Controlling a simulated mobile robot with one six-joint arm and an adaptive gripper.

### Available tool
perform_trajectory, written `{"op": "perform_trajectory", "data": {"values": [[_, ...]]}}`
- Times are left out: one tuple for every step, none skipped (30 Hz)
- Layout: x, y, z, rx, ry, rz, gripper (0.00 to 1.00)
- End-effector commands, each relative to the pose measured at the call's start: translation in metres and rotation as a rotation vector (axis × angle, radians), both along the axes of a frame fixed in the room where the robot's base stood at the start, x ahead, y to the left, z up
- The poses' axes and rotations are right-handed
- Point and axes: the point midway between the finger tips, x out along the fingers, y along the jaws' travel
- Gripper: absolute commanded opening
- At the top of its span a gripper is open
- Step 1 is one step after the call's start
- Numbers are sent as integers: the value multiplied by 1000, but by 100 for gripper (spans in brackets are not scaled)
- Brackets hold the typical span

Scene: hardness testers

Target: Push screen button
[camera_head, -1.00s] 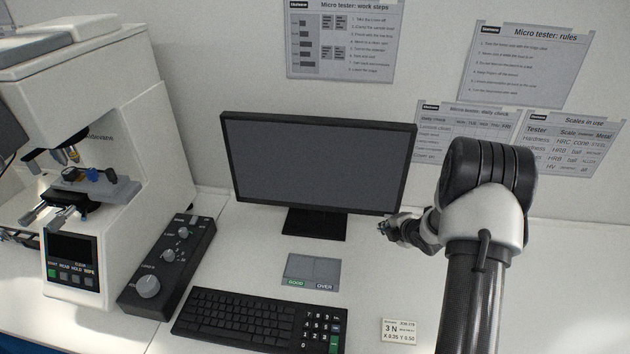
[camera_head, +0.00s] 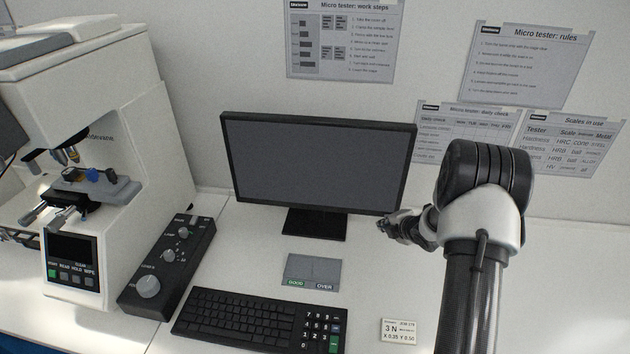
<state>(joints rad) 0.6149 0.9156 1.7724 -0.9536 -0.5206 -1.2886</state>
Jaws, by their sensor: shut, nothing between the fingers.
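The monitor (camera_head: 318,163) stands on the white table in the middle, with its grey screen blank. No button can be made out on its front face or lower edge. My gripper (camera_head: 382,224) is shut and empty, close to the lower right corner of the monitor. Its fingertips point left. I cannot tell whether they touch the monitor. Part of the gripper is dark and small, and my arm covers what is behind it.
The keyboard (camera_head: 248,319), a grey GOOD/OVER tray (camera_head: 313,270) and a small 3 N card (camera_head: 398,332) lie in front. A black knob box (camera_head: 168,265) and the white tester (camera_head: 95,130) stand left. Posters (camera_head: 528,62) hang on the wall.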

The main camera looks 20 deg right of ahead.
Motion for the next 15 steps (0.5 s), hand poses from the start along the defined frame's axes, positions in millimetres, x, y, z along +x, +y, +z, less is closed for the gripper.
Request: {"op": "perform_trajectory", "data": {"values": [[1, 0, 0, 0, 0, 0, 0], [1, 0, 0, 0, 0, 0, 0], [2, -1, 0, 0, 0, 0, 0], [2, -1, 0, 0, -1, 0, 0], [2, -1, 0, 0, -1, 0, 0], [2, -1, 0, 0, 0, 0, 0], [2, -1, 0, 0, 0, 0, 0], [2, -1, 0, 0, 0, 0, 0], [2, -1, 0, 0, 0, 0, 0], [1, -1, 0, 0, 0, 0, 0], [1, 0, 0, 0, 0, 0, 0], [-1, 0, -1, 0, 0, 0, 0], [-2, 1, -1, 0, 0, 0, 0], [-3, 1, -1, 0, 0, 0, 0], [-5, 2, -1, -1, 0, 1, 0]]}}
